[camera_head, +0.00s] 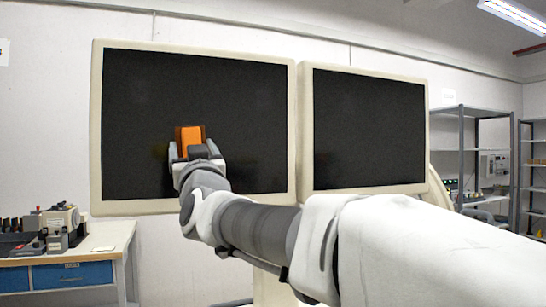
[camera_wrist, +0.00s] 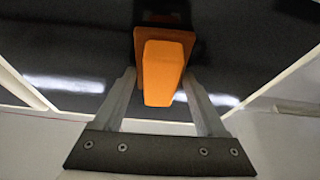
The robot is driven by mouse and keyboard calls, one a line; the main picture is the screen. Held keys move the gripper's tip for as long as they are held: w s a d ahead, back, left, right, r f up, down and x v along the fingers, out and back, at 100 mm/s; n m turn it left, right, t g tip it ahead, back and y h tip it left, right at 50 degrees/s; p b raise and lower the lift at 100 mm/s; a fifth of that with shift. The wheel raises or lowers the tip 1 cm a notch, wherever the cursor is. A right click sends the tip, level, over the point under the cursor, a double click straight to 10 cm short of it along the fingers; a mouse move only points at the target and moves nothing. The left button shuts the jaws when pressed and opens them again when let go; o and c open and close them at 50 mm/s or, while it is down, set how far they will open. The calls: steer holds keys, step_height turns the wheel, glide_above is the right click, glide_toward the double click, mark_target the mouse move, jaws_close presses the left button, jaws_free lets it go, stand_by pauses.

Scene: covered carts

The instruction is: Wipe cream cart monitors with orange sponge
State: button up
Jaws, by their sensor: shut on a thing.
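Two cream-framed monitors with dark screens stand side by side, the left monitor (camera_head: 240,90) and the right monitor (camera_head: 370,130). My gripper (camera_head: 194,150) is in front of the lower middle of the left screen. It is shut on the orange sponge (camera_head: 189,133), which sticks out past the fingers toward the screen. In the wrist view the sponge (camera_wrist: 163,72) sits between the two fingers, with the dark screen (camera_wrist: 75,50) behind it. The sponge's far end is at or very near the screen; I cannot tell whether it touches. My arm covers part of the lower frames.
A workbench (camera_head: 122,232) with blue drawers and small grey and beige equipment (camera_head: 62,220) stands at the lower left. Grey metal shelving (camera_head: 461,150) stands at the right against the white wall (camera_head: 45,120). The space left of the left monitor is clear above the bench.

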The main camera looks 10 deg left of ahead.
mark_target(242, 144)
steer(key=w+d+b, duration=0.2)
steer(key=d+b, duration=0.1)
steer(key=w+d+b, duration=0.1)
steer(key=d+b, duration=0.1)
steer(key=shift+d+f, duration=0.2)
steer(key=shift+f, duration=0.05)
steer(key=shift+w+d+r+b, duration=0.15)
steer(key=shift+w+d+b, duration=0.25)
steer(key=shift+d, duration=0.25)
steer(key=shift+w+d+b, duration=0.25)
steer(key=shift+d+b, duration=0.2)
steer(key=shift+d, duration=0.1)
steer(key=shift+w+d, duration=0.5)
steer(key=shift+d, duration=0.4)
steer(key=shift+s, duration=0.1)
